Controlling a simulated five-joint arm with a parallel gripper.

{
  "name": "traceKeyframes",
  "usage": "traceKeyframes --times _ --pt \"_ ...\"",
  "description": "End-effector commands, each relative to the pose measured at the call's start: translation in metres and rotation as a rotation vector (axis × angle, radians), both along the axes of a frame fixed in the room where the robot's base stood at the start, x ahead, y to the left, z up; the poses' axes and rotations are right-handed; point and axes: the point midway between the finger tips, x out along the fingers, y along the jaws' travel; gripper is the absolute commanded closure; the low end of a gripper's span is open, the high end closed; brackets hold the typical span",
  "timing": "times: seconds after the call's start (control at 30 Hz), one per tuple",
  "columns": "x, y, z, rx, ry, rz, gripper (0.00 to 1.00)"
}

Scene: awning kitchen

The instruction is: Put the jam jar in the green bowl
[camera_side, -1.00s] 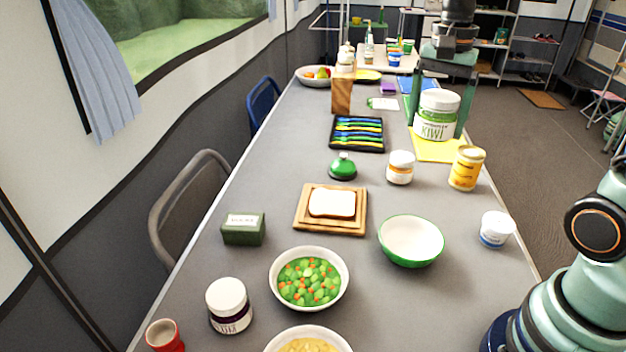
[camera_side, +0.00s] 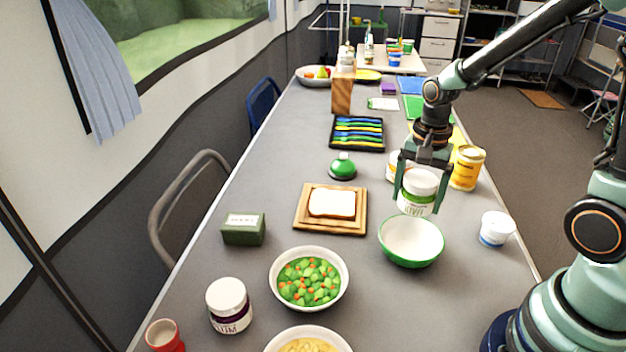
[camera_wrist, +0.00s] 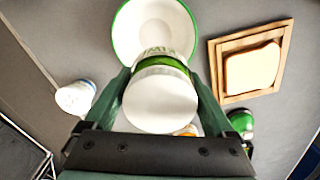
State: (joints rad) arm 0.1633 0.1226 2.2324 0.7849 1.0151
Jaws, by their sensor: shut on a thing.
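The jam jar, with a white lid and a green KIWI label (camera_side: 418,192), is upright between the fingers of my gripper (camera_side: 420,198). My gripper is shut on it. In the side view the jar is in the air just above the far rim of the green bowl (camera_side: 411,243), and seems apart from it. The bowl is white inside and looks empty. In the wrist view the jar (camera_wrist: 160,100) is seen lid first between the fingers and overlaps the near part of the bowl (camera_wrist: 122,38).
A wooden board with bread (camera_side: 331,206) lies left of the bowl, and a white tub (camera_side: 496,228) stands to its right. A bowl of vegetables (camera_side: 309,279) and a plum jar (camera_side: 229,305) stand nearer. A yellow tin (camera_side: 467,168) is behind my gripper.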

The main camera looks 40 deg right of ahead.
Motion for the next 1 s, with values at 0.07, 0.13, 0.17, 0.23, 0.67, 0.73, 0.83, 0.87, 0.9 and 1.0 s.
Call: traceKeyframes --times 0.07,0.13,0.17,0.23,0.67,0.73,0.83,0.87,0.9,1.0 --pt "-0.001 0.0 -0.011 0.001 0.005 0.0 0.85" --pt "-0.001 0.0 -0.021 0.001 0.006 0.0 0.85" --pt "-0.001 0.0 -0.025 0.001 0.006 0.0 0.85" --pt "-0.001 0.0 -0.032 0.001 0.004 0.0 0.85" --pt "0.0 0.0 -0.037 0.0 0.001 0.0 0.85" --pt "0.0 0.0 -0.039 0.001 0.001 0.0 0.85" --pt "-0.001 0.0 -0.042 0.0 0.002 0.0 0.85" --pt "-0.001 0.0 -0.043 0.0 0.002 0.0 0.85" --pt "0.0 0.0 -0.044 0.001 0.001 0.0 0.85" --pt "0.0 0.0 -0.046 0.0 0.001 0.0 0.85"
